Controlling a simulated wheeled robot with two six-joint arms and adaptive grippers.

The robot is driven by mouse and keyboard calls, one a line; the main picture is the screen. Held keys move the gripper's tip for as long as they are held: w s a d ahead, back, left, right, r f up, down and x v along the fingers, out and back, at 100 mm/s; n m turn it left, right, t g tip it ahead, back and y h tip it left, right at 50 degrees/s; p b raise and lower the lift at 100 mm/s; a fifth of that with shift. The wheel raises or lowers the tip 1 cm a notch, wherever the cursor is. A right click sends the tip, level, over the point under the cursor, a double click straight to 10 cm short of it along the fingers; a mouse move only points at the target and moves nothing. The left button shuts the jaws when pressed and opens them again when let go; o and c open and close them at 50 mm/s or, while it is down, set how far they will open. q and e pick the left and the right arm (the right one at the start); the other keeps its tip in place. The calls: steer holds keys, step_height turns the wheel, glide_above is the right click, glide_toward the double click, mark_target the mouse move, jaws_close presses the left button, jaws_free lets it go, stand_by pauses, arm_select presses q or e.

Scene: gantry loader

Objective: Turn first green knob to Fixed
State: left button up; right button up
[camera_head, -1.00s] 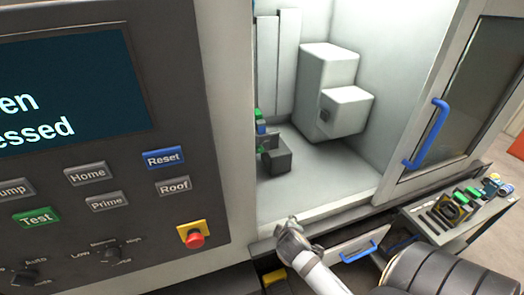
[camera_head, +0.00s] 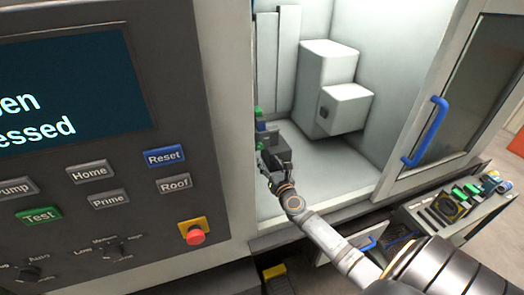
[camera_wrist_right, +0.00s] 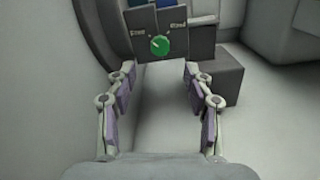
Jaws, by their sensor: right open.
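A green knob (camera_wrist_right: 160,45) sits on the face of a dark fixture (camera_wrist_right: 215,45) inside the machine, with small labels on either side, too blurred to read. In the wrist view, my right gripper (camera_wrist_right: 155,80) is open and empty, its fingers pointing at the knob and still short of it. In the head view, my right arm reaches through the doorway, and the right gripper (camera_head: 266,172) is at the fixture (camera_head: 275,147), partly covering it. A green part (camera_head: 257,112) shows at the fixture's left edge, mostly hidden by the door frame. My left gripper is not in view.
The control panel (camera_head: 110,135) with an emergency stop (camera_head: 193,232) stands left of the opening. The sliding door with a blue handle (camera_head: 425,131) is open at right. A white block-shaped unit (camera_head: 328,75) stands behind. The chamber floor (camera_head: 335,165) is clear.

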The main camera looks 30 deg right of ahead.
mark_target(260, 148)
steer(key=b+x, duration=0.1)
steer(key=x, duration=0.6)
steer(key=shift+w+f, duration=0.1)
steer(key=shift+f, duration=0.05)
steer(key=shift+w+d, duration=0.15)
steer(key=shift+w, duration=0.35)
jaws_close()
